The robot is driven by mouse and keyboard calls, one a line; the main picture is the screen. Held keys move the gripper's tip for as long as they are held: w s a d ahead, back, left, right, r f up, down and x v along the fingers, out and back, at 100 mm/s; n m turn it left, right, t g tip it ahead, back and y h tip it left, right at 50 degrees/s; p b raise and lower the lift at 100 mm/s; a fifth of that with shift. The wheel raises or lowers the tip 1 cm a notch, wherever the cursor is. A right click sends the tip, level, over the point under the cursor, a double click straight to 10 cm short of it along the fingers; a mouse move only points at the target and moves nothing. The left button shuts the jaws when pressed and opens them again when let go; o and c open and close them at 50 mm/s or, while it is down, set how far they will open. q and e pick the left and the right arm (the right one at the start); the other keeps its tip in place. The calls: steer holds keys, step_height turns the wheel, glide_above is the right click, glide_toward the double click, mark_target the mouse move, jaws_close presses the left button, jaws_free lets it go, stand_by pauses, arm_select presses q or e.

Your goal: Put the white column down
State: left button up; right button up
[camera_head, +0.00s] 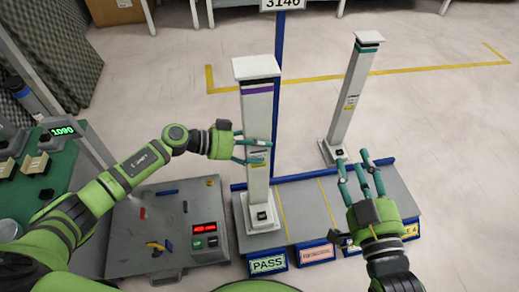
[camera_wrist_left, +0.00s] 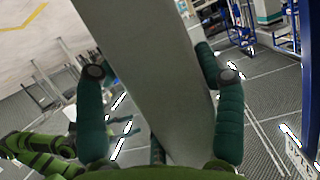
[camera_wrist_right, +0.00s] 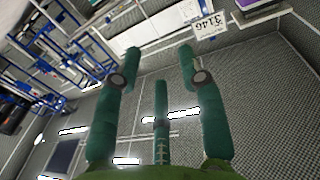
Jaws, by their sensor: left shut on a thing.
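A white column (camera_head: 257,125) with a purple band near its top stands upright on the left lane of the grey bench (camera_head: 315,205), above the PASS label (camera_head: 267,264). Its base appears to be on or just over the bench surface; I cannot tell if it touches. My left gripper (camera_head: 250,148) is shut on this column at mid-height. In the left wrist view the column's shaft (camera_wrist_left: 155,75) lies between the green fingers. My right gripper (camera_head: 362,172) is open and empty, over the right part of the bench. The right wrist view shows nothing between its fingers (camera_wrist_right: 160,70).
A second white column (camera_head: 350,97) with a teal band stands tilted in the picture behind the bench's right end. A grey panel (camera_head: 150,225) with a red display and buttons lies left of the bench. A blue post (camera_head: 278,90) carries a 3146 sign. The middle lanes are clear.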

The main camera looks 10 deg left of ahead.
mark_target(259, 168)
arm_select(q)
steer(key=f+b, duration=0.2)
steer(key=f, duration=0.1)
steer(key=shift+w+a+f+b, duration=0.15)
steer(key=shift+w+f+b, duration=0.15)
steer(key=shift+w+b, duration=0.05)
arm_select(e)
steer(key=s+a+r+n+t+y, duration=0.1)
steer(key=s+r+t+y, duration=0.2)
steer(key=r, duration=0.4)
steer(key=s+a+r+n+t+y, duration=0.1)
steer(key=s+r+n+t+y, duration=0.1)
steer(key=s+r+t+y, duration=0.2)
step_height(259, 168, up, 3)
steer(key=shift+s+f+t+y, duration=0.1)
steer(key=shift+s+t+y, duration=0.25)
steer(key=shift+s, duration=0.2)
arm_select(q)
steer(key=shift+f, duration=0.1)
arm_select(e)
steer(key=shift+a, duration=0.1)
arm_select(q)
steer(key=o, duration=1.7)
steer(key=shift+s+f, duration=0.2)
steer(key=shift+f, duration=0.1)
steer(key=shift+r, duration=0.15)
